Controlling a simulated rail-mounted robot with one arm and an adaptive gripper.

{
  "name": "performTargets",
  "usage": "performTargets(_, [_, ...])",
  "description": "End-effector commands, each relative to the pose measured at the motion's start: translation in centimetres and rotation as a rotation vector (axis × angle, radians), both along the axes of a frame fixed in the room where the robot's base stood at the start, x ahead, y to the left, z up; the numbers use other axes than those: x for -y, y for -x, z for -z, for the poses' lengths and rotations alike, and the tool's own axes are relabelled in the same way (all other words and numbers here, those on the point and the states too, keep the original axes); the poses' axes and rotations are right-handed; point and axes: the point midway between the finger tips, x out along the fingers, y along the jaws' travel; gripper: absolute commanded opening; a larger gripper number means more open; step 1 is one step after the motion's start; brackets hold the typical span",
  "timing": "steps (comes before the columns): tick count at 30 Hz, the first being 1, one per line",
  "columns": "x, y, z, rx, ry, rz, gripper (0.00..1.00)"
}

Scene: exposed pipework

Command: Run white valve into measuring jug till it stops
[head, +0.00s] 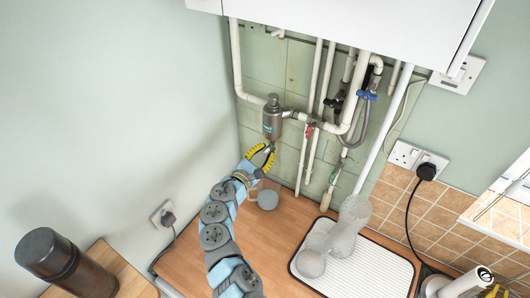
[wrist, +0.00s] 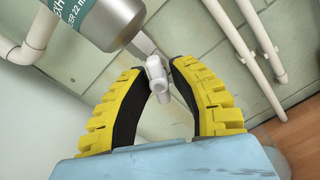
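The white valve (wrist: 157,78) is a small white T-shaped piece below a grey metal canister, which shows in the head view (head: 272,118). My gripper (head: 263,157) has yellow fingers with black inner pads. In the wrist view its fingertips (wrist: 157,68) stand on either side of the valve, very close to it. Whether the pads press on the valve is not clear. The measuring jug (head: 267,198) appears as a small, partly clear, grey-blue vessel on the wooden counter, below and slightly right of my gripper. The pipe outlet above it is hard to make out.
White pipes (head: 313,110) run down the wall right of the canister (wrist: 100,20), with a red-handled valve (head: 309,131) close by. A dark flask (head: 62,262) is at lower left.

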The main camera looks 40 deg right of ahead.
Motion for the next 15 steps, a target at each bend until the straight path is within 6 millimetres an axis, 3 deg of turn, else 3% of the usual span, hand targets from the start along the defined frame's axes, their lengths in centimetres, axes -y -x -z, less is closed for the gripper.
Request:
performTargets(2, [-0.01,-0.01,0.0,0.0,0.0,0.0,0.0])
performTargets(15, [-0.01,-0.02,0.12,0.01,-0.004,-0.001,0.0])
